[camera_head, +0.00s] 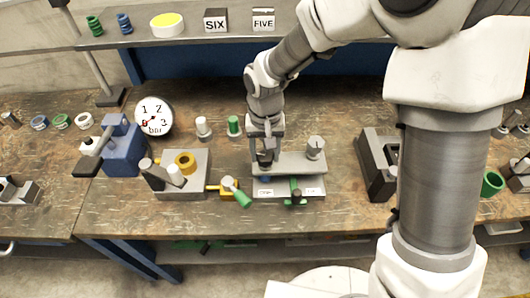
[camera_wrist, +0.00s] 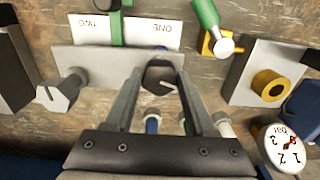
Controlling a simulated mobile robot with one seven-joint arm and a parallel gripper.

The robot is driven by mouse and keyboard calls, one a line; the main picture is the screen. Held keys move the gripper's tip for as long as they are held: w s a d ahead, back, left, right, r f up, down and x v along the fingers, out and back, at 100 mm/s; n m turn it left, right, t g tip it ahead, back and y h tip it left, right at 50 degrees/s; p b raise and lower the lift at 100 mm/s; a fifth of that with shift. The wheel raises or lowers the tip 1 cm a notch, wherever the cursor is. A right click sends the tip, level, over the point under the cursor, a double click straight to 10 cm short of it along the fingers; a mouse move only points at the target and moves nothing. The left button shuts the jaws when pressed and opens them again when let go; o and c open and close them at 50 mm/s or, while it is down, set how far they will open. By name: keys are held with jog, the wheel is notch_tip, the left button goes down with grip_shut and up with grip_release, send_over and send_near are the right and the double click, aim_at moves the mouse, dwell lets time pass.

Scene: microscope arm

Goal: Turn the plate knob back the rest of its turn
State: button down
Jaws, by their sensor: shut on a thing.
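The dark hexagonal plate knob (camera_wrist: 160,73) stands at one end of a grey plate (camera_wrist: 102,66) in the wrist view. A short pale line marks its top. My gripper (camera_wrist: 160,82) is shut on this knob, with one finger on each side. In the head view my gripper (camera_head: 265,157) points down onto the left end of the grey plate (camera_head: 290,162) and partly hides the knob. A lighter hexagonal knob (camera_head: 315,147) stands at the plate's right end. White labels ONE (camera_wrist: 160,33) and TWO (camera_wrist: 99,22) lie along the plate's front side.
A green handle (camera_head: 294,188) sticks out in front of the plate. A grey block with a yellow ring (camera_head: 186,163) and a green-handled valve (camera_head: 240,198) stand to the left. White (camera_head: 203,127) and green (camera_head: 233,125) pieces stand behind. A dark grey fixture (camera_head: 378,168) is to the right.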

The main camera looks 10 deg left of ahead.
jog(key=n, duration=0.5)
jog(key=shift+s+d+f+n, duration=0.1)
jog(key=shift+d+f+n, duration=0.05)
jog(key=shift+n, duration=0.15)
jog(key=n+p, duration=0.1)
jog(key=n, duration=0.4)
jog(key=n+p, duration=0.2)
jog(key=n, duration=0.3)
jog(key=shift+d+n, duration=0.1)
jog(key=shift+n, duration=0.3)
jog(key=shift+n+p, duration=1.15)
jog(key=shift+n, duration=1.15)
jog(key=shift+c, duration=1.2)
grip_release()
jog(key=shift+w, duration=0.2)
